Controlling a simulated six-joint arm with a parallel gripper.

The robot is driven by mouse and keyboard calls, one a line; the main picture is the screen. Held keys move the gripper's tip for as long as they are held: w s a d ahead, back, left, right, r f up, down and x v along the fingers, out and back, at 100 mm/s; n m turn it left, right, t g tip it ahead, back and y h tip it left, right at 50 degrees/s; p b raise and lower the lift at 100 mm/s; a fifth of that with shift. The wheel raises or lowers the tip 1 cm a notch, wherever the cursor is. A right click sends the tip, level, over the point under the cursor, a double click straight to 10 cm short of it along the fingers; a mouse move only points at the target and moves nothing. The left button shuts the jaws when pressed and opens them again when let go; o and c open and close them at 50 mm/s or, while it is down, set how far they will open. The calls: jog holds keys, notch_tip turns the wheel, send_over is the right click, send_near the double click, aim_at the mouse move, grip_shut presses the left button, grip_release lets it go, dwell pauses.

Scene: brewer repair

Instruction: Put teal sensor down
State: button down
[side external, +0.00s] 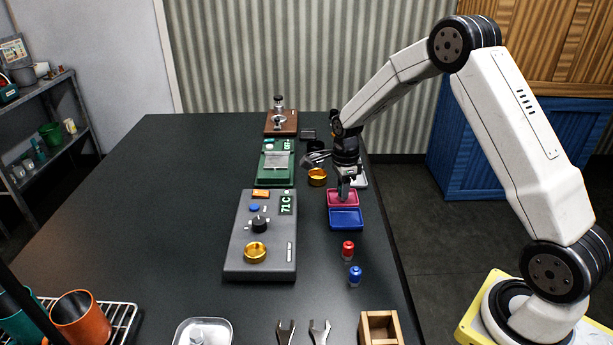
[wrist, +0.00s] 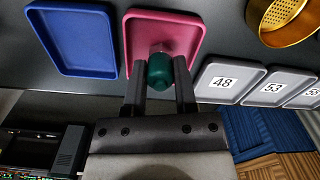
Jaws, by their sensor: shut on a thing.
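The teal sensor (wrist: 159,72) is between the two fingers of my gripper (wrist: 159,85) in the wrist view, with a grey metal end pointing away from the fingers. My gripper is shut on it. Both are over the pink-red tray (wrist: 181,28); I cannot tell whether the sensor touches the tray floor. In the side view my gripper (side external: 344,190) points down at the red tray (side external: 334,205), and the sensor is hidden or too small to make out.
A blue tray (side external: 346,221) adjoins the red one. Grey trays numbered 48 (wrist: 223,81) and 53 (wrist: 272,87) lie beside it.

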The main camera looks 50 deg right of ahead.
jog(key=shift+f, duration=0.15)
jog(key=shift+c, duration=2)
grip_release()
notch_tip(320, 180, up, 12)
jog(key=shift+r, duration=0.2)
